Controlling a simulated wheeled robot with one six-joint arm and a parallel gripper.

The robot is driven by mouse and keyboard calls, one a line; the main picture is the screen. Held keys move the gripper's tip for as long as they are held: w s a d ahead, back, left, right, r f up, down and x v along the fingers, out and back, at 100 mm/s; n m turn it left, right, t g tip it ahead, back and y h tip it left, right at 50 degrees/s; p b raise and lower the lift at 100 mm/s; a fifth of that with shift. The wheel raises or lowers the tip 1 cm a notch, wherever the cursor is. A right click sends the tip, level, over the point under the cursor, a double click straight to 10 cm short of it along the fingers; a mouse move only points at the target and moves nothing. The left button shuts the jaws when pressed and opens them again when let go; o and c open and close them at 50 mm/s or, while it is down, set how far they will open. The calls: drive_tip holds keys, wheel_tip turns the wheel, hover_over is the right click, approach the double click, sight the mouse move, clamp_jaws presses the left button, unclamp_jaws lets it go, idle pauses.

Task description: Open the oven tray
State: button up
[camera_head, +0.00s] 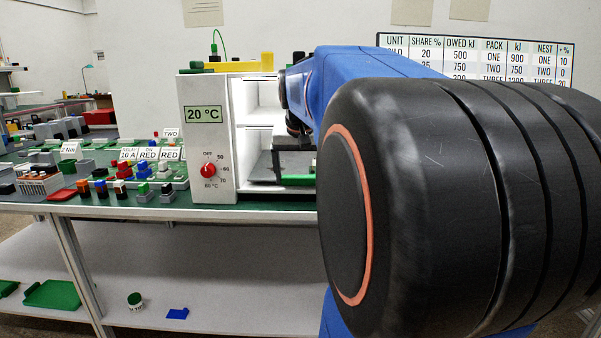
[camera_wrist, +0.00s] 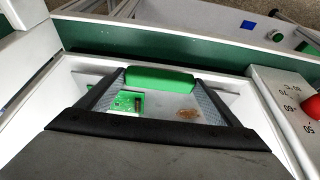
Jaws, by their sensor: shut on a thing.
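The white oven (camera_head: 205,150) stands on the bench with its front cavity open, a 20 °C display and a red knob. Its white tray (camera_wrist: 170,105) shows in the wrist view, with a green piece (camera_wrist: 124,102) and a brown stain on its floor. The green tray handle (camera_wrist: 160,78) lies between my fingertips, and my gripper (camera_wrist: 160,84) is shut on it. In the head view a bit of green handle (camera_head: 300,180) shows low at the oven's front. My arm hides the oven's right side, and how far out the tray is I cannot tell.
Several small switches and labelled blocks crowd the bench left of the oven (camera_head: 150,170). The red knob (camera_wrist: 314,107) is close on the right in the wrist view. The green bench edge (camera_wrist: 150,53) lies beyond the handle. The lower shelf (camera_head: 230,270) has a few loose items.

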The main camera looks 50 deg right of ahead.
drive_tip(key=s+a, duration=1.1)
drive_tip(key=a, duration=0.2)
drive_tip(key=shift+s+a, duration=0.25)
drive_tip(key=o, duration=1.4)
drive_tip(key=shift+r, duration=0.15)
drive_tip(key=v, duration=1.7)
drive_tip(key=shift+s+a, duration=0.1)
drive_tip(key=w+a+f+n+y, duration=0.1)
drive_tip(key=a+f+n, duration=0.2)
drive_tip(key=f, duration=0.8)
drive_tip(key=w+a+f+n+t+y, duration=0.1)
drive_tip(key=a+f+n, duration=0.2)
drive_tip(key=f, duration=0.9)
drive_tip(key=w+a+f+n+t+y, duration=0.1)
drive_tip(key=a+f+n, duration=0.3)
drive_tip(key=f, duration=0.7)
drive_tip(key=shift+w+a+f, duration=0.15)
drive_tip(key=shift+w+a, duration=0.05)
drive_tip(key=shift+a, duration=0.15)
drive_tip(key=shift+w+a+f, duration=0.2)
drive_tip(key=shift+a, duration=0.2)
